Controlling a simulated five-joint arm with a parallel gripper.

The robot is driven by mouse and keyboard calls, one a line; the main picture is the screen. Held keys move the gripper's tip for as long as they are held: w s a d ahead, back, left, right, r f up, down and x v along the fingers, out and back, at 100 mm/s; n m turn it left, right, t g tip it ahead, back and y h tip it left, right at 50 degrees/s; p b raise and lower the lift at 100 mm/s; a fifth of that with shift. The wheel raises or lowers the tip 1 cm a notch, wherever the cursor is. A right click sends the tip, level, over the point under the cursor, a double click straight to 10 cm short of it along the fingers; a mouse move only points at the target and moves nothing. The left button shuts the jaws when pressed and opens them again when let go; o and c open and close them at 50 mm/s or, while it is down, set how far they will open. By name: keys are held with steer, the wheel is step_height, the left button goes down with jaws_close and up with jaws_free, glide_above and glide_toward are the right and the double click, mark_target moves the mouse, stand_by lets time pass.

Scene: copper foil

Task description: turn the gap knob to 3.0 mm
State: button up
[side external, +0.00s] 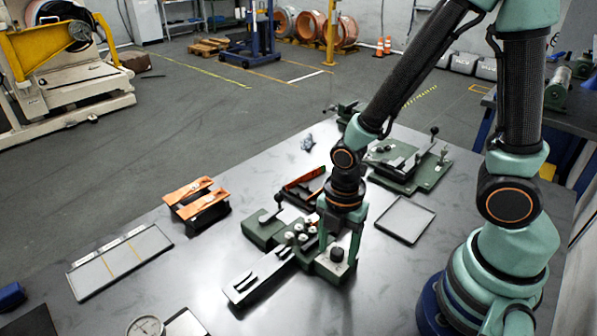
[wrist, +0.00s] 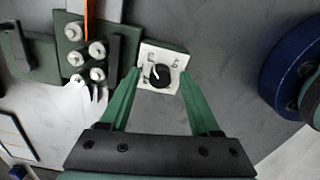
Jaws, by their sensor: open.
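The gap knob (wrist: 161,76) is a small black round knob on a white dial plate (wrist: 174,56) in the wrist view. A white pointer mark on it appears to point up and left; the dial's figures are too small to read. In the side view the knob (side external: 337,254) stands on a green block at the near end of the green machine (side external: 262,232). My gripper (side external: 338,247) is above the block with its fingers on either side of the knob. In the wrist view my gripper (wrist: 159,78) is open, with visible space around the knob.
Several round-headed fittings (wrist: 75,55) sit left of the dial, beside an orange copper strip (wrist: 90,18). A copper-topped stand (side external: 197,199), a flat tray (side external: 120,262) and an empty grey plate (side external: 404,220) lie around the machine. A green fixture (side external: 410,165) stands behind.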

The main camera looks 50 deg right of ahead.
steer(key=shift+c, duration=0.3)
jaws_close()
